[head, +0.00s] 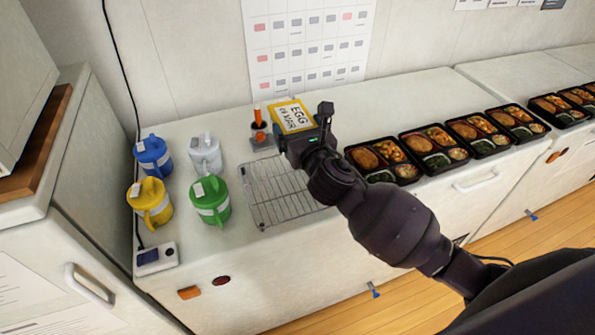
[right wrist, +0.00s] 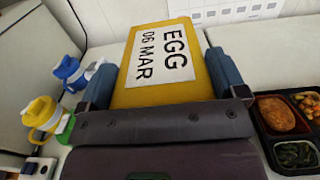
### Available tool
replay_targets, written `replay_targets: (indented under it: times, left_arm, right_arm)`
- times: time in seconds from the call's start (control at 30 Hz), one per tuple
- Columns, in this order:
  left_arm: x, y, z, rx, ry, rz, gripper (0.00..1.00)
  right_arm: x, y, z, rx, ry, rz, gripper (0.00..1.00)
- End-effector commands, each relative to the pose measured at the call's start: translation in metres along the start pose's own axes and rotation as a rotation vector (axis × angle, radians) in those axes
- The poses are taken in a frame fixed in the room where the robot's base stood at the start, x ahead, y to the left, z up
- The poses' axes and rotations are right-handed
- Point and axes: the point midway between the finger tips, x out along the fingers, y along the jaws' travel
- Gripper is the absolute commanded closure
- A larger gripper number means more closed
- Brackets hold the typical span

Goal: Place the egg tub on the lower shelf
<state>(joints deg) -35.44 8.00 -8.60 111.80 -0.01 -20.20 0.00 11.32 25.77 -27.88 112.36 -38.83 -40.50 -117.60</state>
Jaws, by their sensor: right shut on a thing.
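The egg tub (head: 293,116) is yellow with a white label reading "EGG 06 MAR". It fills the middle of the right wrist view (right wrist: 148,93), between the two blue fingers. My right gripper (head: 297,135) is shut on the tub, over the back part of the counter. From these views I cannot tell whether the tub touches the counter. My left gripper is in neither view. No lower shelf can be made out.
A wire rack (head: 284,190) lies empty on the counter. Blue (head: 153,155), white, yellow (head: 150,202) and green (head: 209,201) lidded jugs stand left of it. An orange-topped item (head: 259,128) stands behind the rack. Several filled bento trays (head: 382,158) line the counter to the right.

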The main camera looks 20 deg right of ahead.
Motion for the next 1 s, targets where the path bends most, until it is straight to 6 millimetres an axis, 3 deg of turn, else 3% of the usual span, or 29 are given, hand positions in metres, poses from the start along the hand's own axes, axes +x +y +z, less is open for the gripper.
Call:
replay_targets:
  times: [0.2, 0.4, 1.0]
  left_arm:
    - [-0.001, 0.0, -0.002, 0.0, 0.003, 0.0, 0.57]
    - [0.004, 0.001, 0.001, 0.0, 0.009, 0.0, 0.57]
    - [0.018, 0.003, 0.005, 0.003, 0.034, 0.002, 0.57]
  right_arm:
    - [0.0, 0.0, -0.049, 0.002, 0.002, -0.003, 0.44]
    - [0.0, 0.0, -0.085, 0.002, -0.001, -0.001, 0.44]
    - [0.001, 0.0, -0.141, 0.001, -0.003, -0.001, 0.44]
